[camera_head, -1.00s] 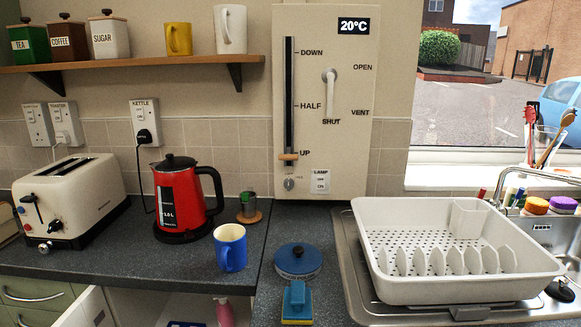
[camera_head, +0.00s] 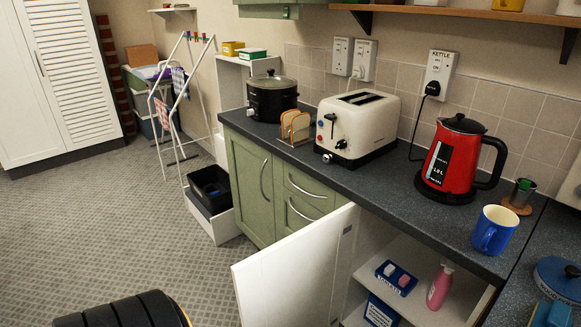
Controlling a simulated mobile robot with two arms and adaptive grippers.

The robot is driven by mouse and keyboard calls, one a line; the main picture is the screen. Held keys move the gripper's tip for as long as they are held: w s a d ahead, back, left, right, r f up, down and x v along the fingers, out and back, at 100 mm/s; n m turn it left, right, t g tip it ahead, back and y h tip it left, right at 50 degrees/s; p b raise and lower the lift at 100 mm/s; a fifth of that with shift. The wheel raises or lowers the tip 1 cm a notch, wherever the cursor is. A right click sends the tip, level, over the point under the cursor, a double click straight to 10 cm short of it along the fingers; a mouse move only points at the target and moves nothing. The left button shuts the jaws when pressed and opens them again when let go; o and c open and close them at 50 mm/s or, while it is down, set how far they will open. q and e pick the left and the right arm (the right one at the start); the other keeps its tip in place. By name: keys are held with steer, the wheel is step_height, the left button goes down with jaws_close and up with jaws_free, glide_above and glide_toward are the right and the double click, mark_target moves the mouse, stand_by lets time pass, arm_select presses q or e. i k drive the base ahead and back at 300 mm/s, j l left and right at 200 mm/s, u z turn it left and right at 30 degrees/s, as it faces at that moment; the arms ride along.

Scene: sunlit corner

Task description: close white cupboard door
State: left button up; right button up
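A white cupboard door (camera_head: 297,272) under the counter stands wide open, swung out to the left over the floor. The cupboard's inside shows to the right of it, with a blue box (camera_head: 396,278) and a pink bottle (camera_head: 440,286) on its shelf (camera_head: 424,307). Another blue container (camera_head: 381,313) sits lower, partly cut off by the bottom edge. The door's lower part is out of frame. Neither of my grippers is in view, so nothing is seen touching the door.
The dark counter (camera_head: 395,190) runs above the cupboard, holding a toaster (camera_head: 355,128), red kettle (camera_head: 459,160) and blue mug (camera_head: 493,230). Green cupboard fronts (camera_head: 250,180) lie left. Patterned floor (camera_head: 110,225) is largely clear.

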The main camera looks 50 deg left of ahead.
mark_target(299, 280)
steer(key=k+j+z, duration=0.1)
steer(key=j, duration=0.3)
steer(key=k+j+z, duration=0.1)
steer(key=j, duration=0.3)
steer(key=k+j+z, duration=0.1)
steer(key=j, duration=0.3)
steer(key=k+j+z, duration=0.1)
steer(key=k+j, duration=0.15)
steer(key=k+j+z, duration=0.1)
steer(key=j, duration=0.35)
steer(key=k+j+z, duration=0.1)
steer(key=k+j, duration=0.15)
steer(key=i+j+z, duration=0.15)
steer(key=j, duration=0.4)
steer(key=i+j+z, duration=0.1)
steer(key=j, duration=0.45)
steer(key=i+j+z, duration=0.15)
steer(key=j, duration=0.45)
steer(key=k, duration=0.05)
